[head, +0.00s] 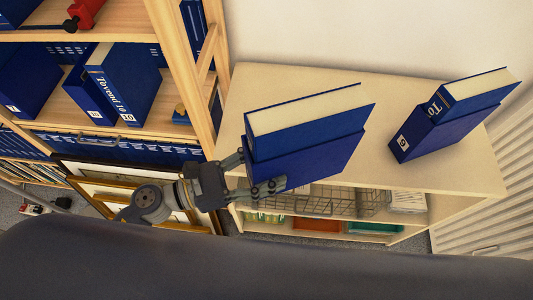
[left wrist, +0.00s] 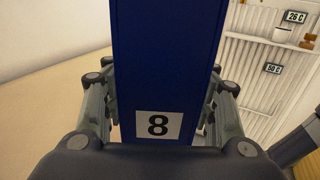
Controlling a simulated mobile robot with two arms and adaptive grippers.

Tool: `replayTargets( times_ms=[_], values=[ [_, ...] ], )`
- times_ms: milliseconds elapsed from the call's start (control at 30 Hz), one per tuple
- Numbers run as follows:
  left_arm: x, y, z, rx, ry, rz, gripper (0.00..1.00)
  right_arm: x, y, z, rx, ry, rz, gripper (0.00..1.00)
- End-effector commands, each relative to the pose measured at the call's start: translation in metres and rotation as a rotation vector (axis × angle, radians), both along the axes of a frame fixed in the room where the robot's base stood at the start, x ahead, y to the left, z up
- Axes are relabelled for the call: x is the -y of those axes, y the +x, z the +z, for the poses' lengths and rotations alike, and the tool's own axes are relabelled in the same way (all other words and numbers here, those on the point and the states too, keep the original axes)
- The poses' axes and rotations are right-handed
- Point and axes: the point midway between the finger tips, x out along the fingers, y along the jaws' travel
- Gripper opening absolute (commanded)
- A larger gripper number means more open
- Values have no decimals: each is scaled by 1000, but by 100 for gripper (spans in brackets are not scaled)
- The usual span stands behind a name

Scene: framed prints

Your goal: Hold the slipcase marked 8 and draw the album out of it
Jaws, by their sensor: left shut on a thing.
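In the left wrist view the fingers (left wrist: 160,100) flank the blue face. How deep the album sits inside is hidden. My right gripper is in neither view.
A second blue slipcase with an album (head: 430,133) stands to the right on the same top. A wire basket (head: 330,200) sits below. Bare top lies between both slipcases.

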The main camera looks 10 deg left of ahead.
Motion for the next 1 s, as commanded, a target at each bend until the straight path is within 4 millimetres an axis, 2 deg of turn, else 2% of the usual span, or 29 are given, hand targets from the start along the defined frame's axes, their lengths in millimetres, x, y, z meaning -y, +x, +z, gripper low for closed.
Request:
replayTargets(
  times_ms=[533,1000],
  values=[
    [1,-5,5,5,-6,0,19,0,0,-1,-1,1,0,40],
    [-1,14,4,5,-6,0,19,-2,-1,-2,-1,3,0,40]
  ],
)
